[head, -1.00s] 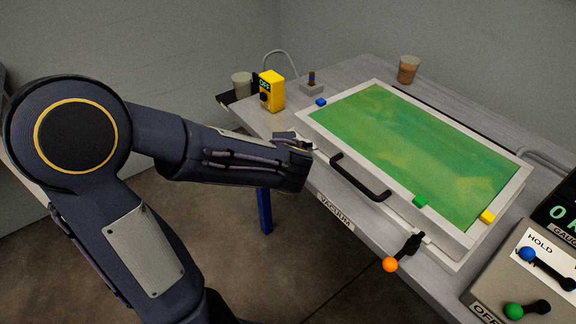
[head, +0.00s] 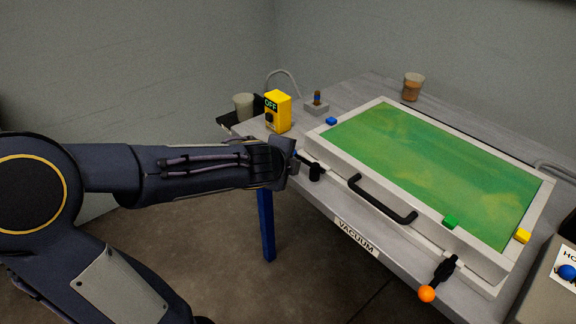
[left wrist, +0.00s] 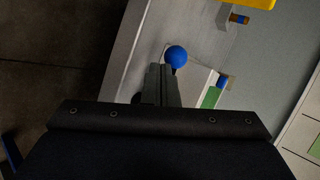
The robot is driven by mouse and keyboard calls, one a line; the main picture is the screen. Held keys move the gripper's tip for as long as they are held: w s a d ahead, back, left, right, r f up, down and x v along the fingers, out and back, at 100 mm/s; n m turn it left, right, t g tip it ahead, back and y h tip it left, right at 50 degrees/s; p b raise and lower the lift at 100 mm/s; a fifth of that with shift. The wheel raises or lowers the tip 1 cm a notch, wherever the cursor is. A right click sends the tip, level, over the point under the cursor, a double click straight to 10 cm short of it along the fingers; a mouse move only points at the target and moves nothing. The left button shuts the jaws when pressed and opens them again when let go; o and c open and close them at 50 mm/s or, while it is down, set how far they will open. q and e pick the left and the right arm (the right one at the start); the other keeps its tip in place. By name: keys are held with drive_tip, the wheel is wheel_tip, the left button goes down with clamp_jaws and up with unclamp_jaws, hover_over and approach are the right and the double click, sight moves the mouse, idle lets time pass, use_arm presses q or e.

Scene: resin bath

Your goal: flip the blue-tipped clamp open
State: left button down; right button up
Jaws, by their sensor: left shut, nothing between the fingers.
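The blue-tipped clamp (head: 313,170) is on the near left corner of the resin bath. Its black lever points left toward my gripper, and only a sliver of its blue tip shows in the head view. In the left wrist view its blue ball tip (left wrist: 176,56) shows just beyond my fingertips. My left gripper (left wrist: 161,70) is shut and empty, close beside the ball; I cannot tell if they touch. In the head view my left gripper (head: 291,162) is left of the clamp and partly hides the lever's end. My right gripper is not in view.
The bath's white lid (head: 330,155) has a green panel and a black front handle (head: 382,200). An orange-tipped clamp (head: 427,293) hangs off the front right. A yellow OFF box (head: 278,112) and a grey cup (head: 243,106) stand behind my gripper. A brown cup (head: 412,88) stands at the back.

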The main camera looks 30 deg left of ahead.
use_arm(q)
drive_tip(key=shift+w+a, duration=0.2)
drive_tip(key=shift+w, duration=0.15)
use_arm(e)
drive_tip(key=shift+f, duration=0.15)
use_arm(q)
drive_tip(key=shift+w, duration=0.1)
drive_tip(key=shift+r, duration=0.1)
idle(0.3)
